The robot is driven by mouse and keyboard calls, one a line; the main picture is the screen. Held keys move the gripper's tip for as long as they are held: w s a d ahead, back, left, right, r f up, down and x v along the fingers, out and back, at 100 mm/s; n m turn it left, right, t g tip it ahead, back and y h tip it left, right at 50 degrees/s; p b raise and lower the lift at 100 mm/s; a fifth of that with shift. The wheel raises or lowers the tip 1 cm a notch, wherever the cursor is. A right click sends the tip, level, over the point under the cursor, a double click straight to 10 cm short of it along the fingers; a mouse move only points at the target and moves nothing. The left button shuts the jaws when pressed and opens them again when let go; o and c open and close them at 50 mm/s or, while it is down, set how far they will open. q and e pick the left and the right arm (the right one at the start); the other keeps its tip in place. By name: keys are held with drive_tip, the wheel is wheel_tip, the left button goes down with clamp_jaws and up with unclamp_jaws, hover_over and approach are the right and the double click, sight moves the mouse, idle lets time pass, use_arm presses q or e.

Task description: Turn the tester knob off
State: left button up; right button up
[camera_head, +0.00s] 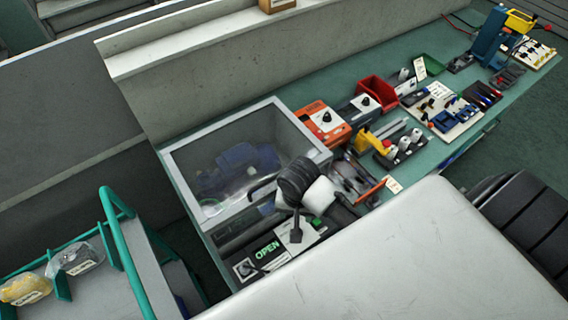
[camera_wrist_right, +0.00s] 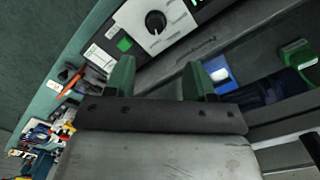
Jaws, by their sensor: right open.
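The tester is a grey-framed box (camera_head: 181,175) with a clear top at the near end of the bench. A blue pump-like part (camera_head: 238,165) is inside. Its front panel shows a lit green OPEN (camera_head: 267,250) and a dark knob (camera_head: 296,231) on a white plate. In the right wrist view the black knob (camera_wrist_right: 155,22) is beyond my fingertips, untouched. My right gripper (camera_wrist_right: 160,72) is open and empty, with green fingers apart. My right arm partly covers the tester's front in the head view. My left gripper is not in view. The knob's exact setting is unclear.
A green button (camera_wrist_right: 124,44) is beside the knob. An orange unit (camera_head: 322,122), a red bin (camera_head: 377,90) and several tools stand farther along the bench. A cart with a green rail (camera_head: 118,240) is at lower left.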

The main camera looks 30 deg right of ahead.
drive_tip(key=f, duration=0.2)
drive_tip(key=s+f, duration=0.1)
drive_tip(key=f, duration=0.3)
drive_tip(key=shift+s+d+f+p, duration=0.1)
drive_tip(key=shift+s+f+p, duration=0.15)
drive_tip(key=shift+f+p, duration=0.15)
drive_tip(key=shift+w+f, duration=0.2)
drive_tip(key=shift+f, duration=1.6)
drive_tip(key=c, duration=0.9)
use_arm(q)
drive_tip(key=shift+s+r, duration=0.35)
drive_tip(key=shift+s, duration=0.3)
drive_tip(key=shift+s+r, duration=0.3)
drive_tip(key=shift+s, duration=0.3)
